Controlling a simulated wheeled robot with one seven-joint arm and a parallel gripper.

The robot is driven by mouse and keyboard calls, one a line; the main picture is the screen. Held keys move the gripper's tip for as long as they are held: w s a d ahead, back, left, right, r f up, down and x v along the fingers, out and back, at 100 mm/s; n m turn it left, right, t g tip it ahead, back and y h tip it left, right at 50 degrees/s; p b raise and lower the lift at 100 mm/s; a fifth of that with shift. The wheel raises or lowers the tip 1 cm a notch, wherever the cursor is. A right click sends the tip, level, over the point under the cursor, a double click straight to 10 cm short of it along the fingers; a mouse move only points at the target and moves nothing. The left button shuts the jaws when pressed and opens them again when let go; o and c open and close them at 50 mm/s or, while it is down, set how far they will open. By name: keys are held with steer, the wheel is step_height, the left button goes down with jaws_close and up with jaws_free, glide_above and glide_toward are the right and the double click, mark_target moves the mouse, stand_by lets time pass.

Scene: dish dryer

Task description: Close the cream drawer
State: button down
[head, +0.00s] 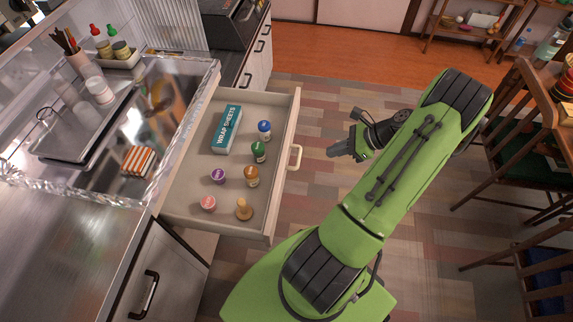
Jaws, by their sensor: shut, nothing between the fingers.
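The cream drawer (205,190) is pulled out from under the counter at the left centre of the head view. Its front panel faces right and carries a cream bar handle (295,158). Inside lie a teal wrap sheets box (227,130), several small jars with coloured lids, and a wooden-looking knobbed object (244,209). My gripper (335,152) is shut and empty. It is to the right of the handle, apart from it, with its tip pointing left toward the drawer front.
The counter (60,250) has a tray (85,125), a striped item (138,161) and a utensil cup. A lower cabinet with a black handle (150,294) is below it. A table and chairs (540,130) stand at the right. The floor (310,115) beyond the drawer is clear.

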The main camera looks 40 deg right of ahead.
steer(key=b, duration=0.4)
glide_toward(295, 167)
steer(key=w+r+x, duration=0.1)
steer(key=x, duration=0.3)
steer(key=shift+w+a, duration=1.15)
steer(key=shift+a, duration=0.05)
steer(key=shift+w+a+r, duration=0.1)
steer(key=shift+w, duration=0.05)
